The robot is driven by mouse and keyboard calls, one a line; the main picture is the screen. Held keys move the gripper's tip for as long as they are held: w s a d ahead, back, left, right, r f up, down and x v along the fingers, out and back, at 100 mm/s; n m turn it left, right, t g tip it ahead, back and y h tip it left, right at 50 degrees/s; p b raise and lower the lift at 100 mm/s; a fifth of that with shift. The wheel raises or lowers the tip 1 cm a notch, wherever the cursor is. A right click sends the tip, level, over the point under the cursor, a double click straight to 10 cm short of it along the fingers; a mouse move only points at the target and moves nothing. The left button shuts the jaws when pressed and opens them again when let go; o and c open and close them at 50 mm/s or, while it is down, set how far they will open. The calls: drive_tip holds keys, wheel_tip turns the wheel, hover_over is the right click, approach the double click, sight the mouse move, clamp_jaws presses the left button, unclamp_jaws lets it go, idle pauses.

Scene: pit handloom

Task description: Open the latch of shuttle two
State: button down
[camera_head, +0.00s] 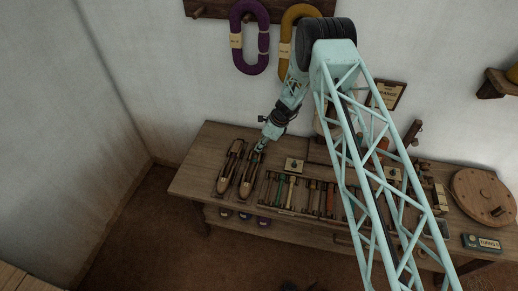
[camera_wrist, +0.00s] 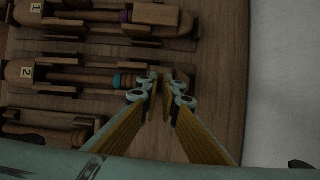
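Shuttle two (camera_wrist: 70,76) is a brown wooden shuttle with a "2" label and a teal band near its right end, lying across the wrist view. It also shows in the head view (camera_head: 249,178), near the bench's left end. My gripper (camera_wrist: 163,86) is at the shuttle's right end, just past the teal band, its fingertips a narrow gap apart. I see nothing clearly held between them. The fingertips overlap the shuttle's end in the picture, so the latch cannot be made out and contact cannot be told. In the head view my gripper (camera_head: 260,147) is over that end.
Shuttle one (camera_wrist: 80,20), with a purple band, lies parallel and close above shuttle two in the wrist view. Another wooden piece (camera_wrist: 50,130) lies below it. The wooden bench (camera_head: 195,178) carries a rack of coloured bobbins (camera_head: 298,195) to the right. A white wall (camera_wrist: 285,80) stands beyond.

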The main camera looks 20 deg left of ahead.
drive_tip(key=shift+n, duration=0.4)
drive_tip(key=c, duration=3.2)
unclamp_jaws()
drive_tip(key=shift+o, duration=0.2)
drive_tip(key=shift+r, duration=0.1)
drive_tip(key=v, duration=1.1)
drive_tip(key=shift+w+d+r, duration=0.15)
drive_tip(key=shift+d+r, duration=0.05)
drive_tip(key=shift+r, duration=0.15)
